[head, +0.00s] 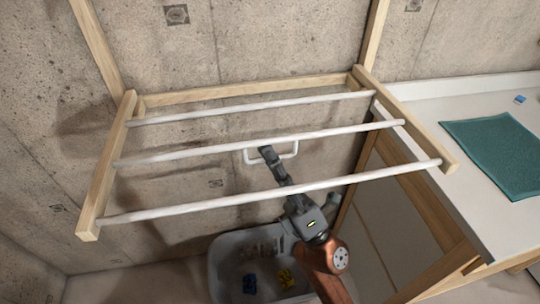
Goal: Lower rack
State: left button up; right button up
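A wooden rack (104,165) with several white rods (200,203) juts out from the concrete wall and lies close to level. A small white U-shaped handle (296,153) shows by the middle rod. My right gripper (268,154) reaches up from below, its dark fingertip overlapping the handle in the picture. I cannot tell whether it touches or grips the handle, since the fingers are seen nearly edge-on. My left gripper is not in view.
A grey-white tub (219,269) with blue and yellow items stands on the floor below the rack. A white counter (447,110) with a teal towel (497,150) is close on the right. The left side below the rack looks clear.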

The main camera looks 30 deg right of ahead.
jog(key=o, duration=0.3)
jog(key=v, duration=0.7)
jog(key=shift+s+f, duration=0.15)
jog(key=shift+s, duration=0.05)
dwell(0.6)
